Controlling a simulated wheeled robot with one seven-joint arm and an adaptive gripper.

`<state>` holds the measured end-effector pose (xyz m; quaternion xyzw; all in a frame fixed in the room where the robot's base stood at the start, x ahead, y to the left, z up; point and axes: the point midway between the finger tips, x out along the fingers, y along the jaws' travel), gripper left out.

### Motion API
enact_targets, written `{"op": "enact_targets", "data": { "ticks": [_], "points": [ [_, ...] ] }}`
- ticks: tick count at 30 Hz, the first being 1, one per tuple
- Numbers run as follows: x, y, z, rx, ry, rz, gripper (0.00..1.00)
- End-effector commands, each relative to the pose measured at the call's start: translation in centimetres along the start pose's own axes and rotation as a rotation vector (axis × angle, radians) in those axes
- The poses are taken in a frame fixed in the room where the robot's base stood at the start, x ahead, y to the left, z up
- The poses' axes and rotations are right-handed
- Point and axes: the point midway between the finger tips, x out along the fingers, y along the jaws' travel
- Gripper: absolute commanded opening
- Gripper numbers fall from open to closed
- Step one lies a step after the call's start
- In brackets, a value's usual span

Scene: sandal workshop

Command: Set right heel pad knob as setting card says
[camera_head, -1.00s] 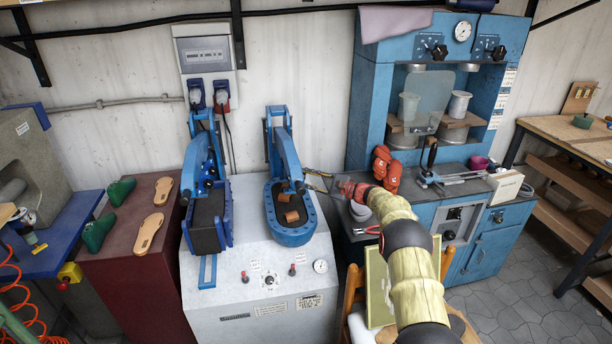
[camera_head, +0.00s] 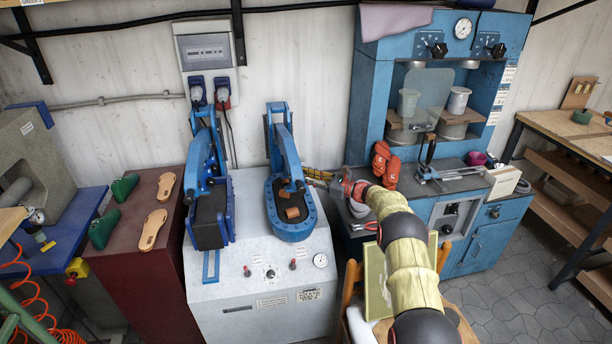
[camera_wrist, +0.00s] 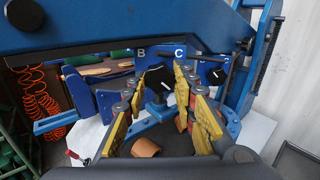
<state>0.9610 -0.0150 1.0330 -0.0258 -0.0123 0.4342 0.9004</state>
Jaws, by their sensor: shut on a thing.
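The right-hand blue press (camera_head: 290,232) has an oval bed with brown blocks (camera_head: 292,213) on it. My gripper (camera_head: 338,186) is at its right side, at the height of the lever; its fingertips are too small to make out there. In the wrist view, the yellow-padded fingers of my gripper (camera_wrist: 160,78) close around a black knob (camera_wrist: 157,82) with a white pointer mark. The letters B and C show on the blue plate above it. A second black dial (camera_wrist: 216,76) is to the right. The exact pointer setting is unclear. I cannot identify the setting card for certain.
A second blue press (camera_head: 208,218) stands to the left on the same white cabinet (camera_head: 260,290). A blue lever arm (camera_wrist: 110,35) crosses the top of the wrist view. A wooden chair (camera_head: 352,300) stands below my arm.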

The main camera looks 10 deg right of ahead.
Motion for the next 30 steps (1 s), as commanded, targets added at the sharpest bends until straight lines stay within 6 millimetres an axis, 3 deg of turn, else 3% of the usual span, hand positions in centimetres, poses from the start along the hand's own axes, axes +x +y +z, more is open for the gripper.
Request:
{"op": "enact_targets", "data": {
  "ticks": [21, 22, 30],
  "points": [
    [-0.12, 0.05, -0.44, 0.077, 0.004, -0.001, 0.02],
    [-0.12, 0.05, -0.44, 0.077, 0.004, -0.001, 0.29],
    [-0.05, 0.05, -0.21, 0.074, 0.002, 0.0, 0.44]
  ]
}}
